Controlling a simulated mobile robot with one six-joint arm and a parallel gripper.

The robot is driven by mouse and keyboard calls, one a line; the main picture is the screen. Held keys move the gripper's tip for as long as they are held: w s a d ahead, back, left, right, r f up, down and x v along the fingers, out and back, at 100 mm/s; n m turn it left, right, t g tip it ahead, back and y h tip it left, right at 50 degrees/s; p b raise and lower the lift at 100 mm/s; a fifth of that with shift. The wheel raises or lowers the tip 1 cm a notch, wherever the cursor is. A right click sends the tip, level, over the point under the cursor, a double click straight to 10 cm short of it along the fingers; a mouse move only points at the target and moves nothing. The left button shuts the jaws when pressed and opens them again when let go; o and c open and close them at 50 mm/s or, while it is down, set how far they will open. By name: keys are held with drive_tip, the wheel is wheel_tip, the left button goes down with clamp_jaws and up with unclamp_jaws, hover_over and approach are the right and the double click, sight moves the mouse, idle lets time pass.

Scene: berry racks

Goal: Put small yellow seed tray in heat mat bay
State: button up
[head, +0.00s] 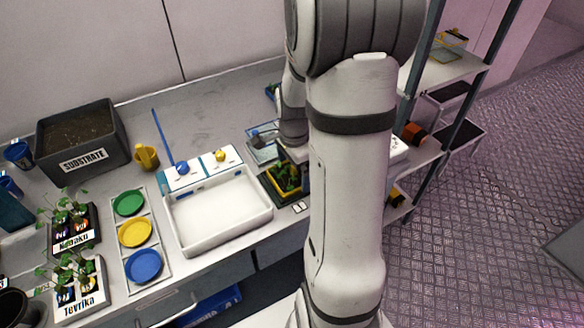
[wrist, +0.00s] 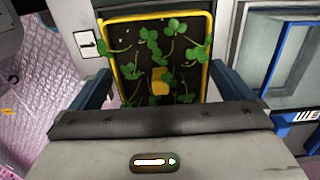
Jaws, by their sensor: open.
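The small yellow seed tray (wrist: 208,22) has a yellow rim, dark soil and several green seedlings. In the wrist view it lies between the two blue fingers of my gripper (wrist: 161,84), which is open, with a gap visible beside the tray. The near end of the tray is hidden by the gripper body. In the head view the tray (head: 272,189) is on the bench, right of the white basin, partly covered by my arm. My gripper is mostly hidden there. I cannot tell which place is the heat mat bay.
A white basin (head: 217,243) stands left of the tray. A clear-lidded box (head: 262,150) is behind it. A rack (head: 447,72) with shelves stands right of my arm. Labelled seedling trays, coloured discs (head: 135,232) and a substrate bin (head: 82,142) fill the bench's left.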

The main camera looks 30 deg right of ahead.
drive_tip(key=shift+r, duration=0.1)
wheel_tip(320, 180, up, 12)
drive_tip(key=s+a+r+n+t, duration=0.2)
drive_tip(key=s+a+n, duration=1)
drive_tip(key=n, duration=0.5)
drive_tip(key=shift+s+a+r+n+t, duration=0.2)
drive_tip(key=shift+n+t, duration=0.1)
drive_tip(key=shift+t, duration=0.1)
drive_tip(key=shift+c, duration=0.2)
